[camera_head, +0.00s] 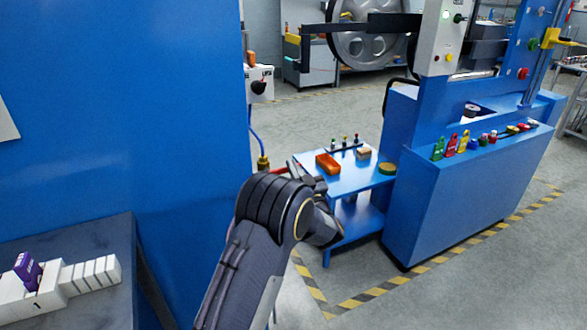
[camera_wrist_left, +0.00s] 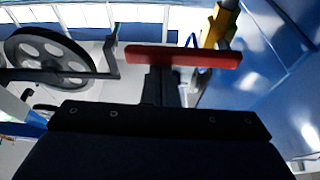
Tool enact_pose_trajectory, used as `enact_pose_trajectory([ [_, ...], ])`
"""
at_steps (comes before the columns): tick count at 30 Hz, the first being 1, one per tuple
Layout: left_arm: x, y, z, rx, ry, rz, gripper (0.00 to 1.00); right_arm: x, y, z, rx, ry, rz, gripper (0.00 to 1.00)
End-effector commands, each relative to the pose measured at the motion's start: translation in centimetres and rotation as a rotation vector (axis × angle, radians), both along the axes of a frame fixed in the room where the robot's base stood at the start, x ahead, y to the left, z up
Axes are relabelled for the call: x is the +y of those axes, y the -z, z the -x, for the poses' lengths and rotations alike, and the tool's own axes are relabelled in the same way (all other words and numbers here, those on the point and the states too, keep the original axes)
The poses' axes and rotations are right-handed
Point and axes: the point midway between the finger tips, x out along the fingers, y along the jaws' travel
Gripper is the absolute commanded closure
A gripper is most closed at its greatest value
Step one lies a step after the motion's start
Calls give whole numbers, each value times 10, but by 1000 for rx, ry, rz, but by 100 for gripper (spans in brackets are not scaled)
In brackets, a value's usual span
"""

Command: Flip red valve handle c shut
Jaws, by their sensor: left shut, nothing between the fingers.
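The red valve handle (camera_wrist_left: 185,57) lies crosswise just beyond my left gripper (camera_wrist_left: 161,78) in the left wrist view. Its right end is near a yellow valve body (camera_wrist_left: 217,28). In the head view a short piece of the red handle (camera_head: 279,170) shows beside the brass-yellow valve (camera_head: 263,163) on the blue pipe, roughly level. My left gripper is shut and empty, with its tips close to the handle's middle; I cannot tell whether they touch. My arm hides most of the handle in the head view. No letter is readable on it. My right gripper is out of view.
A tall blue panel (camera_head: 190,100) stands close on the left, with a grey box and dark knob (camera_head: 258,87) on its edge.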

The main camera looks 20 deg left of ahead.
Motion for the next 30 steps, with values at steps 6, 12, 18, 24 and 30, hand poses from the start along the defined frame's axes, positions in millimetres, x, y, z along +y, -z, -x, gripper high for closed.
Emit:
enact_pose_trajectory([
  [6,-12,8,9,7,4,2,100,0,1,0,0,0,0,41],
  [12,-37,19,31,5,4,1,100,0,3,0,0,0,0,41],
  [18,-53,25,46,3,1,-1,100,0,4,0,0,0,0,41],
  [24,-56,26,49,0,0,0,100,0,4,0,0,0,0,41],
  [30,-55,26,49,0,0,0,100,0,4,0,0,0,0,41],
])
